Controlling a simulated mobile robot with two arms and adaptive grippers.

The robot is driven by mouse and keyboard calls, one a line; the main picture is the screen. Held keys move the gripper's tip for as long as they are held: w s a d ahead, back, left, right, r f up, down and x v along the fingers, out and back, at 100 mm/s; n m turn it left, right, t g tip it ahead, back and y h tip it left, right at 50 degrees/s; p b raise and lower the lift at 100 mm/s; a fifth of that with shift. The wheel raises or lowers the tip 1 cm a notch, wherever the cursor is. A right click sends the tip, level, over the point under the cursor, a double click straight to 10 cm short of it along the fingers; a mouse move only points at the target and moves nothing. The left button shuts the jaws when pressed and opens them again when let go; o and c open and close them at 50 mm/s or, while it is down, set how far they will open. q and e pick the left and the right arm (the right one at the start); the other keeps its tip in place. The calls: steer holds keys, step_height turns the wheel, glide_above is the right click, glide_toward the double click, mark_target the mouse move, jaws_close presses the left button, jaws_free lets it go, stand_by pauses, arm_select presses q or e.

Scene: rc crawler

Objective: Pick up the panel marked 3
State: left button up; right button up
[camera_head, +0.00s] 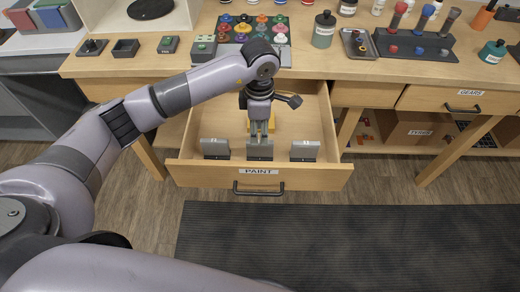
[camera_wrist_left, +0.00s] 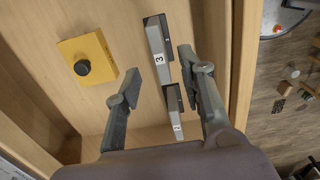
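The panel marked 3 (camera_wrist_left: 158,58) is a grey plate with a white label, standing in the open drawer in the left wrist view. A second grey panel (camera_wrist_left: 174,108) stands below it there; its mark is hard to read. In the head view, a left panel (camera_head: 215,149), a middle panel (camera_head: 260,150) and a right panel (camera_head: 305,151) stand in a row behind the drawer front; their marks are unreadable. My left gripper (camera_head: 261,136) points down at the middle panel. In the wrist view its fingers (camera_wrist_left: 158,62) are open, one on each side of panel 3; contact is unclear.
The open drawer labelled PAINT (camera_head: 190,176) juts out from the workbench (camera_head: 350,70). A yellow block with a black knob (camera_wrist_left: 83,67) lies on the drawer floor. Bottles, coloured pots and a tool rack (camera_head: 412,45) crowd the bench top. A dark mat (camera_head: 350,240) covers the floor.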

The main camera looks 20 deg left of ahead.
arm_select(q)
glide_above(260, 156)
steer(key=f, duration=0.4)
steer(key=shift+w+a+f+p, duration=0.15)
steer(key=shift+w+f+p, duration=0.1)
steer(key=shift+w+p, duration=0.1)
steer(key=shift+f+p, duration=0.7)
steer(key=shift+f, duration=2)
steer(key=shift+c, duration=0.4)
jaws_close()
